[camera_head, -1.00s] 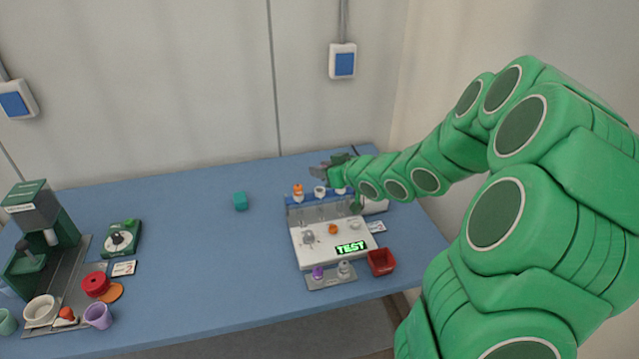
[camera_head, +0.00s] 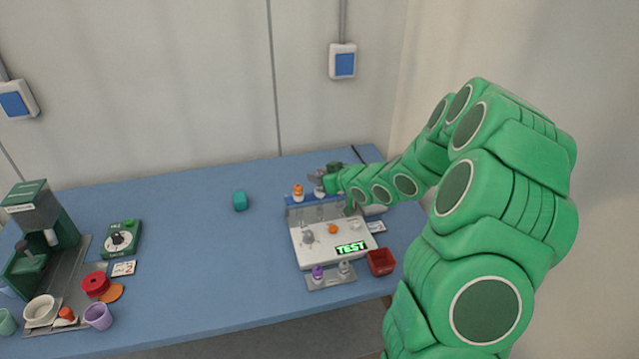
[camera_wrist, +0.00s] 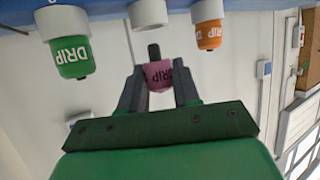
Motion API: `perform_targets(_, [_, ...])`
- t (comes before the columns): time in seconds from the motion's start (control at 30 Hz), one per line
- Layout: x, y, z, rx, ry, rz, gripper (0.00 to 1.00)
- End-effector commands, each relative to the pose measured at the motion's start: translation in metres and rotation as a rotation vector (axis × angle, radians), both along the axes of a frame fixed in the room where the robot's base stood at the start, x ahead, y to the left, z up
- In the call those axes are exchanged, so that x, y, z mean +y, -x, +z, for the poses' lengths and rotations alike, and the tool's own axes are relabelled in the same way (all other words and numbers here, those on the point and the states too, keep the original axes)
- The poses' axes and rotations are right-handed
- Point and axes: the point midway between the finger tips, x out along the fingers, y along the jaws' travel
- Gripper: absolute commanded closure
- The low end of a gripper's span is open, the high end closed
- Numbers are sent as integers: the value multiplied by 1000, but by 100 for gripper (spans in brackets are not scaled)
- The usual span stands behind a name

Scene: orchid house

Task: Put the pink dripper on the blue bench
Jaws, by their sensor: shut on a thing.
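The pink dripper (camera_wrist: 157,75) shows in the wrist view between the two dark fingers of my gripper (camera_wrist: 158,88), which is shut on it. Its lettering and a dark tip are visible. In the head view my gripper (camera_head: 320,174) is at the back of the white test unit, just above its blue rail, and the pink dripper cannot be made out there. The blue bench (camera_head: 200,265) has a broad flat top running across the head view.
An orange dripper (camera_head: 298,192) stands at the rail; a green dripper (camera_wrist: 72,58) shows in the wrist view. The bench middle is clear; the left end holds a coffee machine (camera_head: 40,230).

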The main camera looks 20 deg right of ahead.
Motion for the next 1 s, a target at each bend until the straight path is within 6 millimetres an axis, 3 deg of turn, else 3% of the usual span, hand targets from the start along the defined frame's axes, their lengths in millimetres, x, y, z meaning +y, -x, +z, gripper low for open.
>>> perform_targets(0.2, [0,1,-25,3,1,0,97])
perform_targets(0.7, [0,1,-30,1,-1,1,97])
perform_targets(0.73, [0,1,-30,1,-1,1,64])
perform_targets(0.87, [0,1,-29,1,-1,1,44])
perform_targets(1.0, [0,1,-29,1,-1,1,43])
